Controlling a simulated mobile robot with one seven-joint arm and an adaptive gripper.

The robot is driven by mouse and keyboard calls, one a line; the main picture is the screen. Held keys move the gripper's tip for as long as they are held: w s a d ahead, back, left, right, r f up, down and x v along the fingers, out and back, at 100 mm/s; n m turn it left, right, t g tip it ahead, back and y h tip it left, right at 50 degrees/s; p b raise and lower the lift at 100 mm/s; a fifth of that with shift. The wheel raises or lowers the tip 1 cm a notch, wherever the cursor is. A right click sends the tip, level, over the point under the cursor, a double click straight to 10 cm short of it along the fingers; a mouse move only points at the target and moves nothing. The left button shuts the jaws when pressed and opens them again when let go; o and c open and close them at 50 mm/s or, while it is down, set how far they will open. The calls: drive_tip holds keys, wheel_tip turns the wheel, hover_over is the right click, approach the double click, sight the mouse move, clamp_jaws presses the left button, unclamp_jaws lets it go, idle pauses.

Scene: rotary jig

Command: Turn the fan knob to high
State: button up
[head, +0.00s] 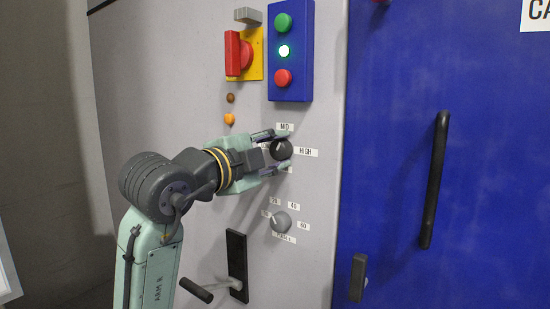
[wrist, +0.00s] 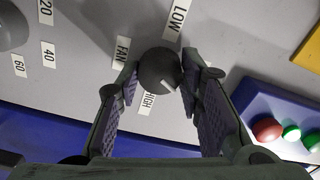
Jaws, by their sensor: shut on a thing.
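The fan knob (head: 281,149) is a dark round knob on the grey panel, with MID above it and HIGH (head: 306,152) to its right in the head view. In the wrist view the knob (wrist: 158,68) sits between my fingers, with LOW at the top, FAN at the left and HIGH (wrist: 147,104) below. A pale mark shows on the knob's lower right; its exact pointing is hard to tell. My gripper (head: 284,149) is shut on the knob, one finger above and one below in the head view. The MID label is hidden in the wrist view.
A second, grey knob (head: 282,222) with number labels is below. Above are a blue button box (head: 290,50) with a lit green button and a red switch (head: 238,54) on yellow. A black lever (head: 237,262) is at lower left. A blue door (head: 450,200) with a handle is at right.

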drive_tip(key=m+b, duration=0.1)
drive_tip(key=m, duration=0.5)
drive_tip(key=shift+m+b, duration=0.3)
drive_tip(key=shift+b, duration=0.05)
drive_tip(key=m+b, duration=0.1)
drive_tip(key=m, duration=0.5)
idle(0.4)
drive_tip(key=o, duration=1.2)
drive_tip(key=shift+c, duration=0.2)
drive_tip(key=shift+s, duration=0.1)
drive_tip(key=v, duration=1.2)
